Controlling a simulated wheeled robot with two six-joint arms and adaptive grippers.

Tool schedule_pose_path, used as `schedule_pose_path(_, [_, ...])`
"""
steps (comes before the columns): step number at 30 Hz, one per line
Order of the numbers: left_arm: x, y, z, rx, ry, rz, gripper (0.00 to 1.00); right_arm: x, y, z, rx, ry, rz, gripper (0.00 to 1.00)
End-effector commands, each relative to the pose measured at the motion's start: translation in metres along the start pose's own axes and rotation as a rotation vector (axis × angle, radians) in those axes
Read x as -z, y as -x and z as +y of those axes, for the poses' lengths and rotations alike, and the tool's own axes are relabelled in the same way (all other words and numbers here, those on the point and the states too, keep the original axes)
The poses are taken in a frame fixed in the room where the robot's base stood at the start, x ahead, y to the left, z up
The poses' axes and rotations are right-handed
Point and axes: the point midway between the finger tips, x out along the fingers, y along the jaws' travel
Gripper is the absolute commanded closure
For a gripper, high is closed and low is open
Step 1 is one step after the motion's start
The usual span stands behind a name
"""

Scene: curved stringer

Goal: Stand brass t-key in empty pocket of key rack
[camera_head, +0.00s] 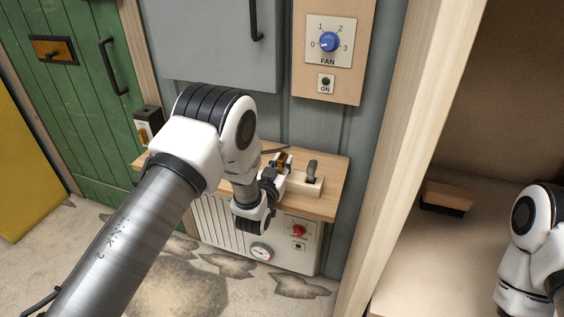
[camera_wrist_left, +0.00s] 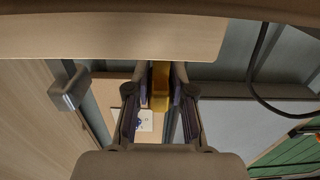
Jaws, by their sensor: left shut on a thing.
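The key rack (camera_head: 306,186) is a pale wooden block on the wooden shelf at the picture's centre. A dark grey key (camera_head: 312,170) stands upright in its right part; its handle also shows at the left of the left wrist view (camera_wrist_left: 70,92). My left gripper (camera_head: 279,167) is at the rack's left end, shut on the brass t-key (camera_wrist_left: 161,86), which sits between both fingers in the left wrist view. In the head view only a small golden part of the key shows. The key's lower end and the empty pocket are hidden, so I cannot tell whether they meet.
The wooden shelf (camera_head: 333,187) carries the rack, with a white heater panel with a red knob (camera_head: 299,231) below. A grey cabinet (camera_head: 205,45) and fan switch (camera_head: 329,42) are above. A pale post (camera_head: 405,130) stands right; a brush (camera_head: 446,197) lies beyond it.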

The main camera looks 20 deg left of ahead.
Motion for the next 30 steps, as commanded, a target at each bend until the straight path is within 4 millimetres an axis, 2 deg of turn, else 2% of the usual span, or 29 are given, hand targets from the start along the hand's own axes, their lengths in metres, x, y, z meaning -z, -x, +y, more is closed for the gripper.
schedule_pose_path(5, [-0.004, 0.0, 0.0, 0.0, 0.0, 0.0, 1.0, 0.0, -0.004, 0.0, 0.0, 0.0, 0.0, 1.0])
schedule_pose_path(6, [-0.005, 0.0, 0.0, 0.0, 0.0, 0.0, 0.74, 0.0, -0.004, 0.0, 0.0, 0.0, 0.0, 1.0])
schedule_pose_path(8, [-0.004, 0.0, 0.0, 0.0, 0.0, 0.0, 0.53, 0.0, -0.003, 0.0, 0.0, 0.0, 0.0, 1.0])
schedule_pose_path(16, [-0.003, 0.0, 0.0, 0.0, 0.0, -0.001, 0.53, 0.0, -0.003, 0.0, 0.0, 0.0, 0.0, 1.0])
schedule_pose_path(19, [0.004, 0.0, 0.0, 0.0, 0.0, 0.0, 0.53, 0.0, 0.003, 0.0, 0.0, 0.0, 0.0, 1.0])
schedule_pose_path(20, [0.0, 0.004, 0.0, 0.0, 0.0, -0.002, 0.53, 0.0, 0.0, 0.0, 0.0, 0.0, 0.0, 1.0])
schedule_pose_path(23, [-0.002, 0.022, 0.0, 0.0, 0.0, -0.004, 0.53, 0.0, -0.003, 0.0, 0.0, 0.0, 0.0, 1.0])
schedule_pose_path(30, [-0.002, 0.084, 0.0, 0.0, -0.001, -0.005, 0.53, 0.0, -0.011, 0.0, 0.0, 0.0, 0.0, 1.0])
